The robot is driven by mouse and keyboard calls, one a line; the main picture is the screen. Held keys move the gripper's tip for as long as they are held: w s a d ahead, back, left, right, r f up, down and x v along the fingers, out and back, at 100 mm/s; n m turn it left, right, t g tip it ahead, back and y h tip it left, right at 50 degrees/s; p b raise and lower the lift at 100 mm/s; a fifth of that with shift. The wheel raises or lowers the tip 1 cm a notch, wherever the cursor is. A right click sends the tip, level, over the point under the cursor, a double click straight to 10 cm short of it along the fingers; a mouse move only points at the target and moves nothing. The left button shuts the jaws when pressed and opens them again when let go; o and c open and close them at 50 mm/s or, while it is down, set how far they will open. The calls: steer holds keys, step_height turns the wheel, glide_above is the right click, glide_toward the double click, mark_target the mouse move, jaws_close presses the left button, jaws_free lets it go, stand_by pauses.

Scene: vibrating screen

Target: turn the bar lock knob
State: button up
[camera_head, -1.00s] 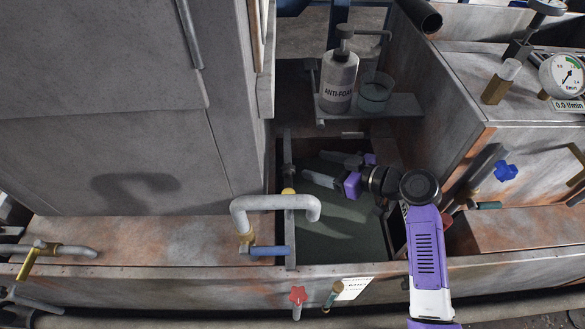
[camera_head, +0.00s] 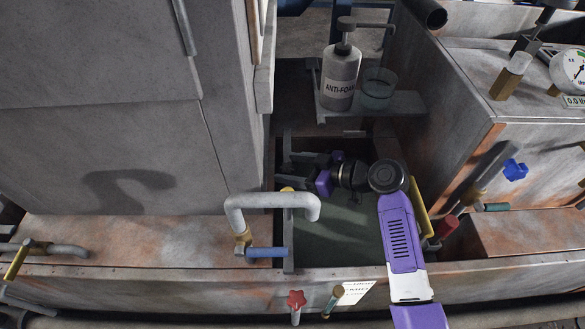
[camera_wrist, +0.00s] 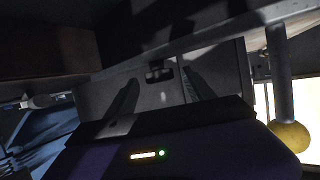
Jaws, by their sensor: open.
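A small dark knob or fitting (camera_wrist: 158,73) shows in the wrist view on a grey surface, ahead of the gap between my fingers. I cannot tell for certain that it is the bar lock knob. In the head view a grey upright bar (camera_head: 288,225) carries a small yellow knob (camera_head: 287,189) partly behind the bent pipe. A yellow ball on a grey rod (camera_wrist: 290,136) hangs at the right of the wrist view. My gripper (camera_head: 293,168) is open and empty, pointing left toward the bar inside the dark tank. Its fingers (camera_wrist: 160,80) stand apart in the wrist view.
A bent grey pipe (camera_head: 270,201) with a blue handle (camera_head: 267,252) stands in front of the bar. An anti-foam bottle (camera_head: 341,75) and a beaker (camera_head: 377,88) stand on a shelf above my arm. A red knob (camera_head: 296,299) is on the front wall.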

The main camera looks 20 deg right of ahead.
steer(key=shift+c, duration=0.2)
jaws_close()
steer(key=shift+s+a+r+m+h+p, duration=0.1)
steer(key=shift+a+m+h+p, duration=0.05)
steer(key=shift+m+h+p, duration=0.5)
steer(key=m+t+h+p, duration=0.1)
steer(key=m+h+p, duration=0.1)
steer(key=p, duration=0.1)
steer(key=shift+a+r+t, duration=0.1)
steer(key=shift+t, duration=0.2)
steer(key=shift+m+h+p, duration=0.45)
steer(key=shift+h+p, duration=0.1)
steer(key=shift+p, duration=0.1)
steer(key=shift+f+t+h, duration=0.2)
steer(key=shift+t+h, duration=0.1)
